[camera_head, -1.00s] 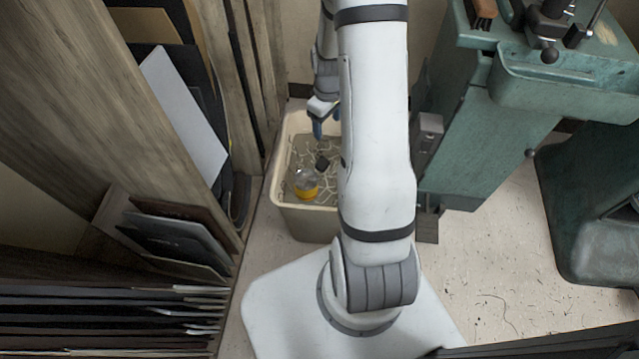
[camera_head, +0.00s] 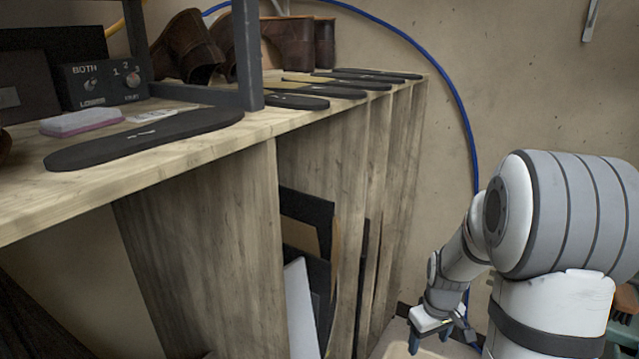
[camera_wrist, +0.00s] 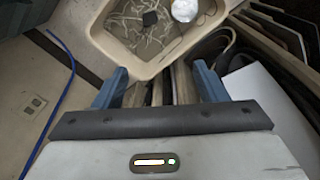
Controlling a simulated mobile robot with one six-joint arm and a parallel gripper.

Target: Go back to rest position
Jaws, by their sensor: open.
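My gripper (camera_head: 440,338) hangs low at the bottom right of the head view, beside the wooden shelving and pointing down. In the wrist view my gripper (camera_wrist: 160,88) shows two blue fingers spread wide apart with nothing between them. Beyond the fingers is a cream bin (camera_wrist: 150,68) holding pale tangled strands, a dark block (camera_wrist: 150,18) and a round pale item (camera_wrist: 184,9). In the head view only a bit of the bin's edge shows at the bottom, under the gripper.
A wooden bench (camera_head: 200,190) with black soles (camera_head: 145,138), brown shoes (camera_head: 187,45) and a control box (camera_head: 103,82) fills the left. Sheets stand in its slots (camera_head: 300,300). A blue hose (camera_head: 455,100) runs along the wall. Open wall lies above my arm.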

